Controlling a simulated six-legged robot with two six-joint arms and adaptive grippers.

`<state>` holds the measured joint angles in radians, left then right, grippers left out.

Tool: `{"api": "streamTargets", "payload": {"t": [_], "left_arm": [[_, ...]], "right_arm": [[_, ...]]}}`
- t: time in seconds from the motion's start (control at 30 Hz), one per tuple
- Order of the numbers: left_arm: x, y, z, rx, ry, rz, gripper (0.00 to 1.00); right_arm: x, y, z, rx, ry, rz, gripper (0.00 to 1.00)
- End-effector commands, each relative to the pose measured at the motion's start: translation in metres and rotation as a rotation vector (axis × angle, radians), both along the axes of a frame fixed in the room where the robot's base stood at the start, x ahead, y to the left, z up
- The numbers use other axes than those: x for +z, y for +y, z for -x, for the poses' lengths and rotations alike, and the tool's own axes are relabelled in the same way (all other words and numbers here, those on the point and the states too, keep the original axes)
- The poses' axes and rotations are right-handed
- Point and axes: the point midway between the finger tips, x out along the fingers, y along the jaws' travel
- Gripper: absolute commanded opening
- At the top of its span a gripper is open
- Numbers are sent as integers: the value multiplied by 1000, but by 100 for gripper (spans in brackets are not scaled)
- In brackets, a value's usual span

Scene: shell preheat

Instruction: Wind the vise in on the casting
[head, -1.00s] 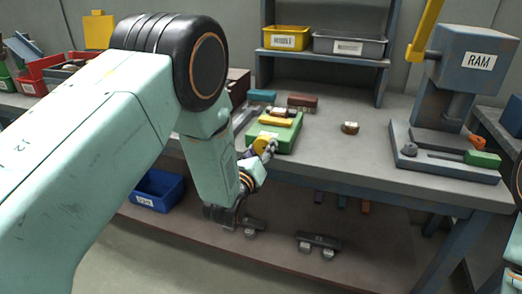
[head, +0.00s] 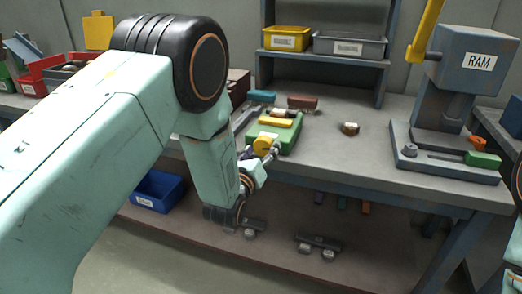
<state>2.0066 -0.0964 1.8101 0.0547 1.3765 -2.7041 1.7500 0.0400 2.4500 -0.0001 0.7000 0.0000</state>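The vise (head: 290,138) is a green block near the bench's front edge, left of the picture's middle. A yellow bar (head: 275,122) lies across it, and a yellow round part (head: 263,144), perhaps its handwheel, is at its front. A small brown and metallic piece (head: 279,113) shows behind the yellow bar; I cannot tell whether it is the casting. My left gripper (head: 268,156) is at the yellow round part, close to or touching it. Its fingers are too small and overlapped to tell open from shut. My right gripper is not in view.
A blue-grey press marked RAM (head: 465,90) stands at the right. A small brown and metal part (head: 349,128) lies on clear bench between vise and press. A shelf (head: 325,58) with yellow and grey bins is behind. A blue bin (head: 158,192) sits on the lower shelf.

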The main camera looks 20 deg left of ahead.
Motion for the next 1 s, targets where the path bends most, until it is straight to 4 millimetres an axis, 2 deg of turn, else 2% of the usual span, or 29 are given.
{"api": "streamTargets", "payload": {"t": [0.33,0.47,1.0], "left_arm": [[-1,0,1,0,3,1,74],[-1,0,10,-1,3,1,74],[-1,3,105,-1,4,0,74]], "right_arm": [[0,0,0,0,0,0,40],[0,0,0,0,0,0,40],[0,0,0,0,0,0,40]]}}
